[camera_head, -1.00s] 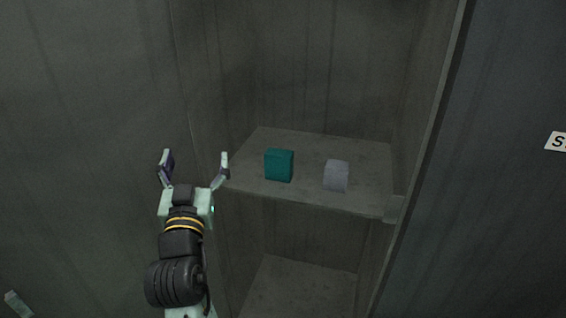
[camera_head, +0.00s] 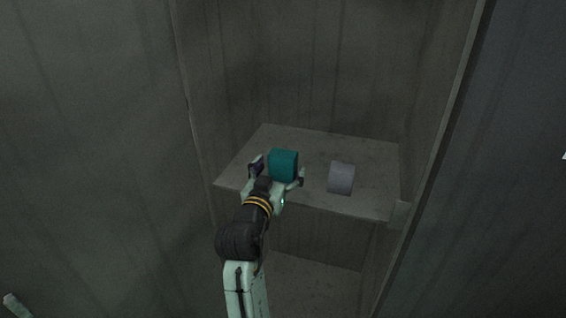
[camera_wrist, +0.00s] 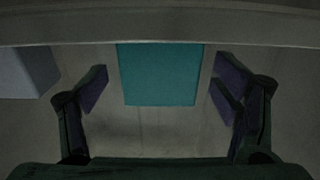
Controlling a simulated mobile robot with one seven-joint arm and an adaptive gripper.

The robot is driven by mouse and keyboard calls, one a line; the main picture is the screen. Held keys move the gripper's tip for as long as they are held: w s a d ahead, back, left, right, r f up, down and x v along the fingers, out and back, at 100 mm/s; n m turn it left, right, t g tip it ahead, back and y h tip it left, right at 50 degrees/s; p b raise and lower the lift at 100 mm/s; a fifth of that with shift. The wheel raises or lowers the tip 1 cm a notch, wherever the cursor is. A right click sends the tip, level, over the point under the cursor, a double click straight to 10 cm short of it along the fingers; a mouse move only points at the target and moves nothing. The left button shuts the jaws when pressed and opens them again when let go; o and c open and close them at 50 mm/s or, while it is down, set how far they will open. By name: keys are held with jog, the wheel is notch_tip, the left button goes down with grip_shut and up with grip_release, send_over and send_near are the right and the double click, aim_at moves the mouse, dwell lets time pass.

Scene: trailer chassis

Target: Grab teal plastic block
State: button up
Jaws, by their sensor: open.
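The teal plastic block (camera_head: 284,163) stands on the shelf near its left side. In the wrist view the teal block (camera_wrist: 160,76) lies between my two finger pads, with a gap on each side. My gripper (camera_head: 277,173) is open and reaches over the shelf's front edge, its fingers on either side of the block's near part. In the wrist view my gripper (camera_wrist: 160,92) shows spread fingers touching nothing that I can see. The lower front of the block is partly hidden by my gripper in the head view.
A grey block (camera_head: 341,178) stands on the shelf (camera_head: 318,148) to the right of the teal block; it also shows at the left of the wrist view (camera_wrist: 24,70). Cabinet walls enclose the shelf left, right and behind. Free shelf lies behind the blocks.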

jog(key=shift+x, duration=1.3)
jog(key=shift+c, duration=0.4)
jog(key=c, duration=1.3)
